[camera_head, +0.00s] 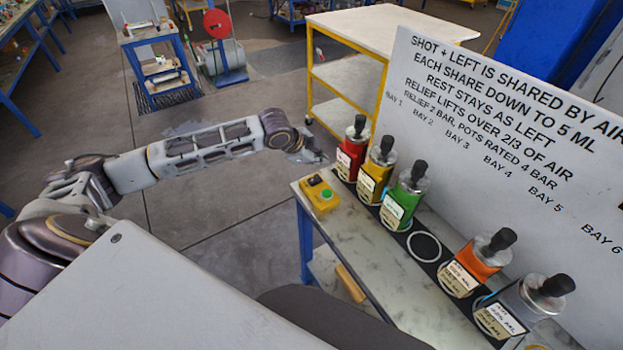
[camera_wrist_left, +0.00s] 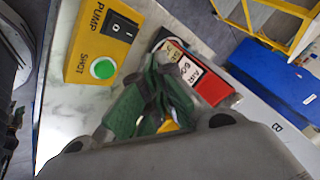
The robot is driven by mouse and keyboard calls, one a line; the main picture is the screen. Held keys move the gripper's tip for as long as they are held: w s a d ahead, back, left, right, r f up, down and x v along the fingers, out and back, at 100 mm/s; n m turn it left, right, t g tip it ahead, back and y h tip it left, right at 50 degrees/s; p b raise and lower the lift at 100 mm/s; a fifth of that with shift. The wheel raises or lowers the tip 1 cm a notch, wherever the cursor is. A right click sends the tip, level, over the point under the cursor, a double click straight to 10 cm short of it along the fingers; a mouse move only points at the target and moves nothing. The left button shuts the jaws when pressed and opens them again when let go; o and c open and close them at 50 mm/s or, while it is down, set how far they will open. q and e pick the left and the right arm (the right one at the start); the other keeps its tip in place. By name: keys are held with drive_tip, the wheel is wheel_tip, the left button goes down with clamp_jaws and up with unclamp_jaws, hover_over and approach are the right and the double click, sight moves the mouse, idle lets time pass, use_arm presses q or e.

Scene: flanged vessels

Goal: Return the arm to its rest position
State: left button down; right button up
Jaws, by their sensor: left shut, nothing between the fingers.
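My left arm (camera_head: 205,150) reaches in from the left in the head view, stretched out over the floor. My left gripper (camera_head: 312,153) is at its end, just short of the bench's back left corner and left of the red vessel (camera_head: 352,150). In the left wrist view its fingers (camera_wrist_left: 150,95) are shut with nothing held between them. They appear in front of the bench top, between the pump box (camera_wrist_left: 103,45) and the red vessel (camera_wrist_left: 205,82), apparently apart from both. My right gripper does not show.
The bench (camera_head: 345,225) carries yellow (camera_head: 375,174), green (camera_head: 405,199), orange (camera_head: 476,263) and grey (camera_head: 522,304) vessels in a row. An empty ring (camera_head: 424,246) lies between green and orange. A sign board (camera_head: 500,130) stands behind. Open floor (camera_head: 190,225) surrounds the arm.

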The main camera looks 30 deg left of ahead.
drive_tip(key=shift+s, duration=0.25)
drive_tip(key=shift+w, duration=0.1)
